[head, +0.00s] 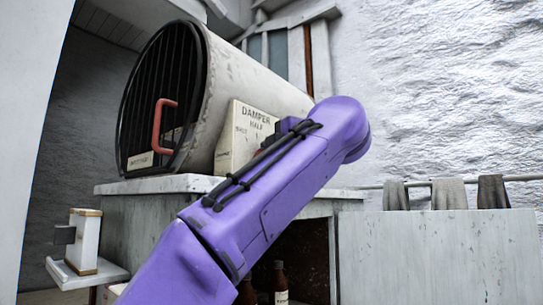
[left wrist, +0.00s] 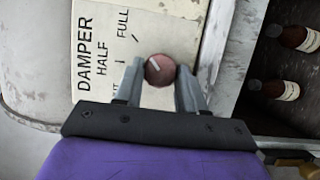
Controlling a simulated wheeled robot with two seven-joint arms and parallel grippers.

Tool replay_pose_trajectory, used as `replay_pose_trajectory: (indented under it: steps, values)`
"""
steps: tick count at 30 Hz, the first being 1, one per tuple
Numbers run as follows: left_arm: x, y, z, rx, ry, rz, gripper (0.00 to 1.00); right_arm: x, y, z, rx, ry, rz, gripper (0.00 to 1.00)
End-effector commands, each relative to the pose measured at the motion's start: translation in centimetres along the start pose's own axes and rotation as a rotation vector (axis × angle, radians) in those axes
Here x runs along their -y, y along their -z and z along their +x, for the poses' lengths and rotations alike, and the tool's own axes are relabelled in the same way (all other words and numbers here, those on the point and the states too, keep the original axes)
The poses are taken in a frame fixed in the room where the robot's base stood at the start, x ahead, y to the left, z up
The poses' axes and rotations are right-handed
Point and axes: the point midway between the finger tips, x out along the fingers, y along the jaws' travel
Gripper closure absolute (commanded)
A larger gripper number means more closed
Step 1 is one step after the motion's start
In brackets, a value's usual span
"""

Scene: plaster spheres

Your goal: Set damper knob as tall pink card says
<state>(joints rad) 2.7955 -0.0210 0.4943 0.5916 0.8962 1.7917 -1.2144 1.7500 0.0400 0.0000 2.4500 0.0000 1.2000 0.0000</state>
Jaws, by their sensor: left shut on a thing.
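The cream damper panel (head: 240,125) stands beside the kiln, lettered DAMPER with HALF readable. In the left wrist view, the same panel (left wrist: 100,12) appears turned sideways, with HALF, FULL and tick marks. The round reddish-brown damper knob (left wrist: 161,71) has a pale pointer line slanting to the picture's upper left, roughly toward the FULL side; its exact setting is hard to tell. My left gripper (left wrist: 160,76) is shut on the knob, one finger on each side. I see no tall pink card.
The barrel-shaped kiln (head: 250,85) has a barred front and red handle (head: 158,124). It rests on a worn counter (head: 150,185). Brown bottles (head: 280,280) stand in the opening below, also visible in the left wrist view (left wrist: 275,88). Cloths (head: 448,193) hang on a rail at right.

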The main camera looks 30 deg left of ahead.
Motion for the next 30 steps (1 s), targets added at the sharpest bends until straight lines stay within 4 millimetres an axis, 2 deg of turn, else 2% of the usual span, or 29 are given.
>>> replay_pose_trajectory:
  steps: [15, 16, 18, 26, 30]
  values:
    - [0.0, 0.0, 0.0, -0.001, 0.007, 0.017, 0.91, 0.0, 0.0, 0.0, 0.0, 0.0, 0.0, 0.57]
    - [0.0, 0.0, 0.0, -0.001, 0.007, 0.017, 0.51, 0.0, 0.0, 0.0, 0.0, 0.0, 0.0, 0.57]
    - [0.0, 0.0, 0.0, -0.001, 0.007, 0.017, 0.35, 0.0, 0.0, 0.0, 0.0, 0.0, 0.0, 0.57]
    - [0.0, 0.0, -0.1, -0.001, 0.006, 0.016, 0.35, 0.0, 0.0, 0.0, 0.0, 0.0, 0.0, 0.57]
    - [0.0, 0.0, -1.7, 0.001, 0.002, 0.016, 0.35, 0.0, -0.1, 0.3, 0.0, 0.0, 0.0, 0.57]
